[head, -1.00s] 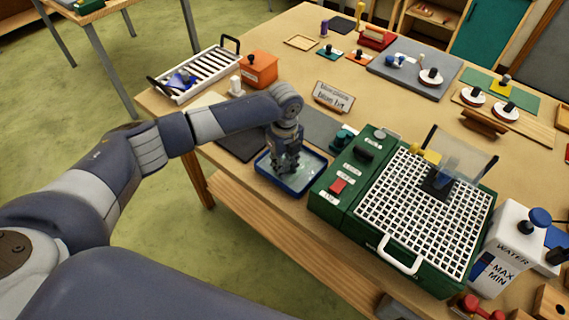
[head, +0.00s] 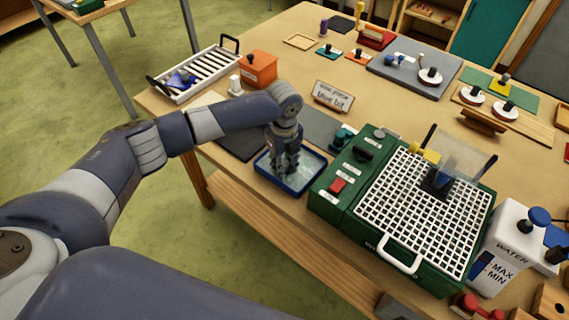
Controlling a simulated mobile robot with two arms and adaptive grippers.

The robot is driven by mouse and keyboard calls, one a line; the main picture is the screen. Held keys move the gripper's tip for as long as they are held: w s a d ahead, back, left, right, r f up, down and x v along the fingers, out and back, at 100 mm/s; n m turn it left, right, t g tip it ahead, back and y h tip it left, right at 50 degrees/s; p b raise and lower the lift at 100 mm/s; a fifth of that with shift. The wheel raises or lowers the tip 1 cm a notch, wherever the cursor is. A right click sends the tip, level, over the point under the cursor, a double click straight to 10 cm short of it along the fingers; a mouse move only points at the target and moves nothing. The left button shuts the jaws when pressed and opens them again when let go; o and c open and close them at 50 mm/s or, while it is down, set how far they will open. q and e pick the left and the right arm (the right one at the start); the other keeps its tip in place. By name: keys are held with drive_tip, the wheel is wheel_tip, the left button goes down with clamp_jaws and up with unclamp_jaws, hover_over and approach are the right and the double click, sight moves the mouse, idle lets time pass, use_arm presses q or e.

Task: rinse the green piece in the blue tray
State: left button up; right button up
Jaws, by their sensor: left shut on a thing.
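The blue tray (head: 291,188) sits at the front edge of the workbench, with pale, shiny water inside its dark blue rim. My left gripper (head: 286,172) points straight down into the tray, with its fingertips at or just in the water. It is shut on a piece, taken as the green piece, which the fingers and water hide almost wholly. My right gripper is not in view.
The green grinder with a white grid top (head: 415,215) stands close to the tray's right. A dark mat (head: 240,143) lies to its left. Behind are an orange box (head: 259,69), a slatted white rack (head: 203,75) and a small sign (head: 332,97).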

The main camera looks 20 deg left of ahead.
use_arm(q)
drive_tip(key=shift+r+p, duration=2.35)
drive_tip(key=shift+r, duration=0.15)
wheel_tip(320, 180, up, 2)
drive_tip(key=shift+p, duration=1.05)
drive_tip(key=shift+r, duration=0.5)
